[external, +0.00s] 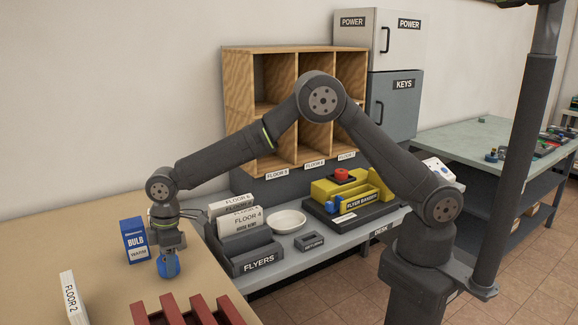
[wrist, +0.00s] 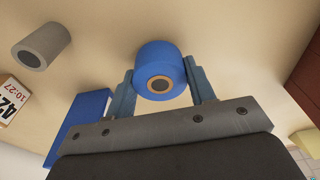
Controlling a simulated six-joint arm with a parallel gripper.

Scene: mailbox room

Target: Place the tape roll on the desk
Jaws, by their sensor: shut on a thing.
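The blue tape roll (wrist: 158,60) with a tan core sits between the two fingers of my gripper (wrist: 162,82) in the wrist view. My gripper is shut on it. In the external view my gripper (external: 168,256) points down over the tan table, with the blue roll (external: 169,267) at its fingertips. I cannot tell whether the roll touches the table top. The desk (external: 350,247) is the grey surface to the right, with a DESK label on its front edge.
A blue bulb box (external: 134,240) stands beside my gripper. A red rack (external: 190,312) and a FLOOR 2 item (external: 72,298) are nearby.

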